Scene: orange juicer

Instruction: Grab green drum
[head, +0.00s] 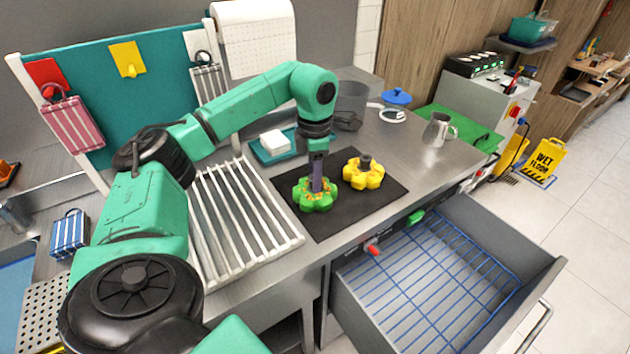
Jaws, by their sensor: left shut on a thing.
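The green drum (316,203) is a lobed green piece on the black mat (333,227) on the steel counter. My left gripper (318,184) points down onto its middle from above and is shut on it. The gripper hides part of the drum's centre. I cannot tell whether the drum is still resting on the mat. A similar yellow drum (372,178) with a dark centre stands just to the right on the same mat, apart from the gripper. My right gripper is not in view.
A white slatted rack (230,262) lies left of the mat. A teal tray (262,157) with a white block sits behind. A metal jug (437,131) stands to the right near a green board (482,134). An open drawer (372,324) with a blue wire rack juts out below the counter's front edge.

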